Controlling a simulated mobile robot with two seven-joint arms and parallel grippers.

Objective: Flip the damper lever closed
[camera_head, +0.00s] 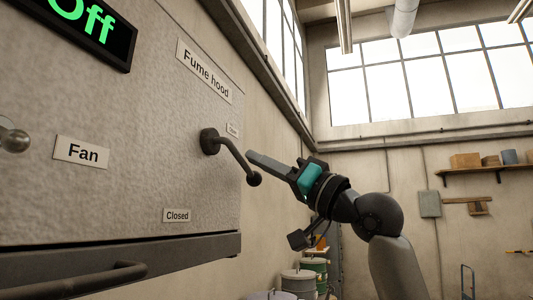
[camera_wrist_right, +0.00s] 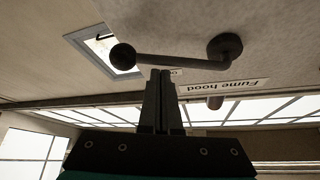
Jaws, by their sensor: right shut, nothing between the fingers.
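The dark damper lever (camera_head: 235,158) juts from a round pivot on the fume hood panel. It slants down and right to a ball knob (camera_head: 254,179). A small label, apparently "Open" (camera_head: 232,130), is above right of the pivot; the "Closed" label (camera_head: 177,215) is below left. My right gripper (camera_head: 250,155) is shut and empty, its fingertips close to the lever's arm. In the right wrist view the lever (camera_wrist_right: 180,61) crosses just beyond the fingertips (camera_wrist_right: 161,73); I cannot tell whether they touch. My left gripper is not in view.
The panel also carries a "Fume hood" label (camera_head: 204,70), a "Fan" label (camera_head: 82,152), a green "Off" display (camera_head: 92,25) and a round knob (camera_head: 14,139). A dark handle bar (camera_head: 75,283) runs below. Drums (camera_head: 298,282) stand on the floor behind.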

